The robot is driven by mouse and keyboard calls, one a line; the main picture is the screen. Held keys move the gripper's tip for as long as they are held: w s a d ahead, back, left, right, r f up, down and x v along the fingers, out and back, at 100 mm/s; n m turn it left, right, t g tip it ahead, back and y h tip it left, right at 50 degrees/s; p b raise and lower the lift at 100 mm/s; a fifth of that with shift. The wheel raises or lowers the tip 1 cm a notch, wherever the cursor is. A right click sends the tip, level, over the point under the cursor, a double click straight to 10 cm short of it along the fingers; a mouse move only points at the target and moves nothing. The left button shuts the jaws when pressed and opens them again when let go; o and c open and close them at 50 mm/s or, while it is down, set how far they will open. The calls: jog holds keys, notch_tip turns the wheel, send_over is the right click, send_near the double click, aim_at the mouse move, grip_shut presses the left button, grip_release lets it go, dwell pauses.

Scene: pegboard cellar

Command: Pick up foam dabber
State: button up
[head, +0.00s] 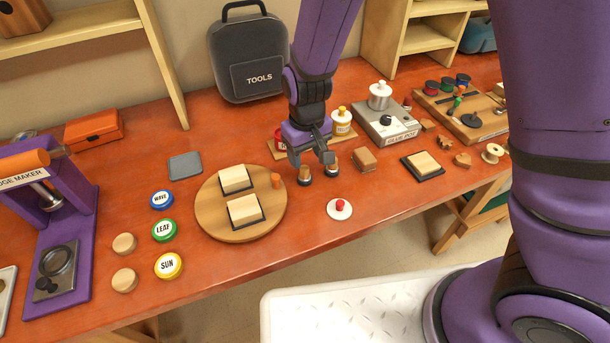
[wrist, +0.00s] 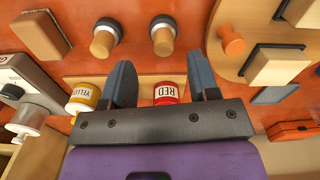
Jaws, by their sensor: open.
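Two foam dabbers with wooden handles and dark round foam bases stand upright on the orange-red bench. In the head view, one dabber (head: 304,176) is left and the other dabber (head: 331,167) is just right of it. My gripper (head: 311,157) is open and empty, close above and behind them, partly covering them. In the wrist view, the dabbers (wrist: 104,40) and (wrist: 162,36) lie beyond the fingertips of my gripper (wrist: 160,78); neither is between the fingers.
A red paint bottle (wrist: 166,93) and yellow bottle (head: 341,121) stand on a wooden tray behind my gripper. A round board (head: 210,222) with foam-coloured blocks is left, a brown block (head: 364,160) right. A white disc with red knob (head: 339,209) lies in front.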

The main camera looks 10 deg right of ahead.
aim_at(304, 168)
jog(key=shift+w+a+f, duration=0.1)
jog(key=shift+a+f, duration=0.05)
jog(key=shift+f, duration=1.15)
jog(key=shift+a+f, duration=0.1)
jog(key=shift+f, duration=1.15)
jog(key=shift+c, duration=0.4)
jog(key=c, duration=0.9)
